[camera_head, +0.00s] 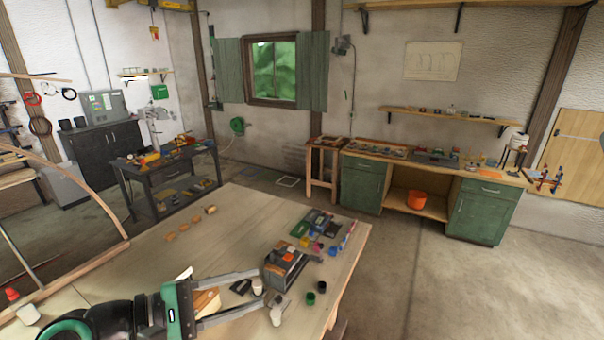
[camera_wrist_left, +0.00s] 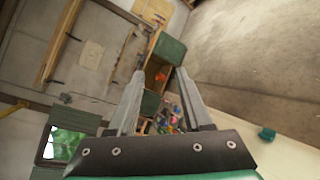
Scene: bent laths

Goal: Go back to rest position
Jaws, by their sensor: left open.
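My left gripper (camera_head: 264,287) reaches in from the lower left of the head view, above the wooden table (camera_head: 210,235). Its two long grey fingers are spread apart with nothing held between them. In the left wrist view its fingers (camera_wrist_left: 160,75) are also apart, and the room appears tilted behind them. The fingertips look close to a dark boxy device (camera_head: 284,266) in the head view; I cannot tell whether they touch it. My right gripper is in neither view.
Curved wooden laths (camera_head: 75,180) arch over the left side. Small wooden blocks (camera_head: 183,227) lie mid-table. Coloured parts (camera_head: 325,230) and dark green cups (camera_head: 321,287) lie near the right edge. A green-fronted workbench (camera_head: 480,212) stands beyond; open floor (camera_head: 430,285) lies at right.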

